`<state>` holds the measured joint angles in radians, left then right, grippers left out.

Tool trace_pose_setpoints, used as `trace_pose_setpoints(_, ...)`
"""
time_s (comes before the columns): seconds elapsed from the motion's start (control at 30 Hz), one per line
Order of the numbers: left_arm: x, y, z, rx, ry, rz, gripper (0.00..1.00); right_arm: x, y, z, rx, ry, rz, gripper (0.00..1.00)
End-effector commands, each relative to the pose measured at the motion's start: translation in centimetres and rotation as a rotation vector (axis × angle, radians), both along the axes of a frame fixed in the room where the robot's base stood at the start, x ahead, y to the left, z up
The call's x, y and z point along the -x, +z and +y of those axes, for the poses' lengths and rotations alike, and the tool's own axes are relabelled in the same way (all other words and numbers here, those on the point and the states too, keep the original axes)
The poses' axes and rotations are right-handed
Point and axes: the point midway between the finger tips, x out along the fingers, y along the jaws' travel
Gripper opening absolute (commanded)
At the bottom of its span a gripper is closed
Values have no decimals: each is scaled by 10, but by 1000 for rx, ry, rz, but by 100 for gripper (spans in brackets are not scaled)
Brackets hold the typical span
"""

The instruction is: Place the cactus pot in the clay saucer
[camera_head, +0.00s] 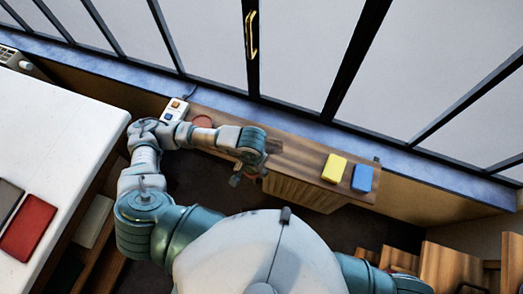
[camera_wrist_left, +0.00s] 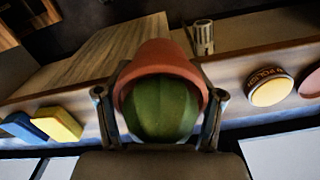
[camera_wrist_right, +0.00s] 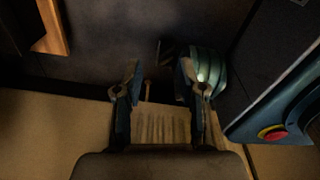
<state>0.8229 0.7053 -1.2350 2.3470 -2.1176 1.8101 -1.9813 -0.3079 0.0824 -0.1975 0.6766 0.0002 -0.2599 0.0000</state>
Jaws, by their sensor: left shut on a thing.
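In the left wrist view my left gripper (camera_wrist_left: 161,96) is shut on the terracotta cactus pot (camera_wrist_left: 160,57), one finger on each side. The round green cactus (camera_wrist_left: 160,110) faces this camera. In the head view my left gripper (camera_head: 248,178) is at the front edge of the wooden bench, and my arm mostly hides the pot. The clay saucer (camera_head: 203,121) is a flat reddish disc on the bench, left of and behind the gripper; its edge shows at the right of the left wrist view (camera_wrist_left: 312,84). My right gripper (camera_wrist_right: 160,85) is open and empty.
A yellow block (camera_head: 334,168) and a blue block (camera_head: 362,178) lie on the bench's right part. A round tin (camera_wrist_left: 270,88) stands beside the saucer. A power strip (camera_head: 176,109) is at the bench's left end. A white table (camera_head: 60,115) is at left.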

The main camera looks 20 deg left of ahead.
Motion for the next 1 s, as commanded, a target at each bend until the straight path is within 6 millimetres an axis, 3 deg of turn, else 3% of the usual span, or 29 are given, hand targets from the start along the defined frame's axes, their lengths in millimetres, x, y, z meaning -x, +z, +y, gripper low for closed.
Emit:
trace_pose_setpoints(0.2, 23, 2, 1, 0, 0, -1, 10, -12, 1, 3, -1, -2, -5, 40)
trace_pose_setpoints(0.33, 16, 3, 4, -1, 14, -3, 10, -14, 1, 4, -2, -2, -6, 40)
trace_pose_setpoints(0.47, -24, 7, 15, -4, 66, -7, 10, -13, 1, 4, -2, -3, -5, 40)
trace_pose_setpoints(0.7, -128, 40, 49, 0, 222, -8, 10, -13, 1, 4, -2, -3, -5, 40)
trace_pose_setpoints(0.83, -163, 60, 64, 2, 283, -6, 10, -14, 1, 4, -2, -3, -5, 40)
trace_pose_setpoints(1.0, -180, 72, 72, 1, 315, -1, 10, -14, 1, 4, -2, -3, -6, 40)
